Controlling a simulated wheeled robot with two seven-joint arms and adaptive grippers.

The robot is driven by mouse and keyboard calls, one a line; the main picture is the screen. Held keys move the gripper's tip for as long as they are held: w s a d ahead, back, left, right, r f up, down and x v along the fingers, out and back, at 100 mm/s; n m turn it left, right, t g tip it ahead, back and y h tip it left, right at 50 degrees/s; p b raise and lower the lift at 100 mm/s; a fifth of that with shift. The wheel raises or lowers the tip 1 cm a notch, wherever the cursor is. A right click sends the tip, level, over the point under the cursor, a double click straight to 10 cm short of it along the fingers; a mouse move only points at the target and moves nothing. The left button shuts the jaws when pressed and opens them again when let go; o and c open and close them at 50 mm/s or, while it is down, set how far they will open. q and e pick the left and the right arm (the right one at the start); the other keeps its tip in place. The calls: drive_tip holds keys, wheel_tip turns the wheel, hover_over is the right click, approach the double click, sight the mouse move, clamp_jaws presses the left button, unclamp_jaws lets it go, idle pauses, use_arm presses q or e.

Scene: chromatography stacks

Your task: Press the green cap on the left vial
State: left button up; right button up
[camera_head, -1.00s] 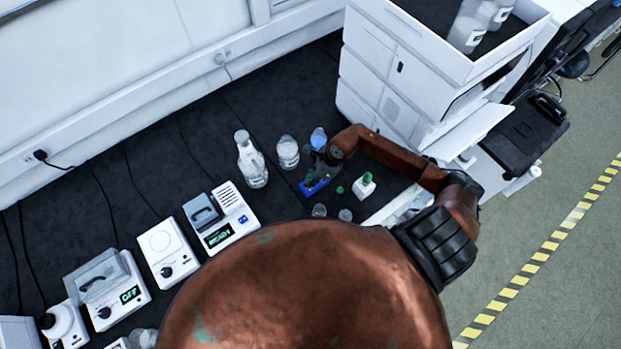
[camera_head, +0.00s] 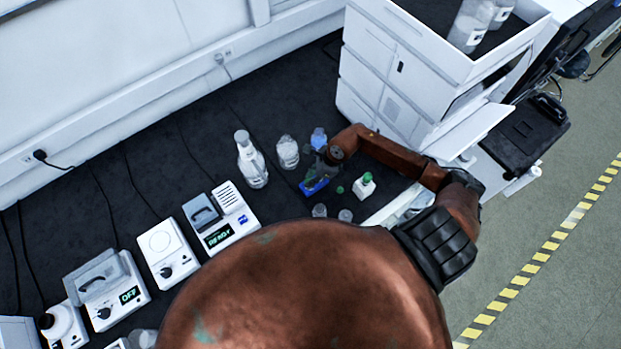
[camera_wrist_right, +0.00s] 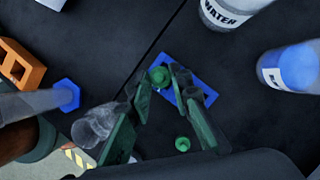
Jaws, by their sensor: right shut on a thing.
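My right gripper (camera_head: 319,171) reaches down over the blue vial rack (camera_head: 314,187) on the dark bench. In the right wrist view, the gripper's (camera_wrist_right: 162,84) green-padded fingers are closed about a green cap (camera_wrist_right: 160,76), beside the blue rack (camera_wrist_right: 204,68). Any vial under this cap is mostly hidden, so I cannot tell how the cap sits on it. A second green cap (camera_wrist_right: 182,144) lies apart on the bench; it also shows in the head view (camera_head: 340,190). My left gripper is out of view.
A white, green-topped container (camera_head: 364,187) stands right of the rack. Clear bottles (camera_head: 251,167) (camera_head: 288,152) and a blue bottle (camera_head: 318,138) stand behind it. Small glass vessels (camera_head: 319,211) (camera_head: 345,215) stand in front. The white instrument stack (camera_head: 390,100) bounds the right.

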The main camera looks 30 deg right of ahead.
drive_tip(key=o, duration=0.8)
drive_tip(key=shift+o, duration=0.7)
drive_tip(key=o, duration=0.4)
drive_tip(key=shift+c, duration=0.2)
drive_tip(key=shift+r, duration=0.15)
drive_tip(key=shift+r+p, duration=2.15)
drive_tip(key=shift+r, duration=1.2)
drive_tip(key=shift+c, duration=0.4)
clamp_jaws()
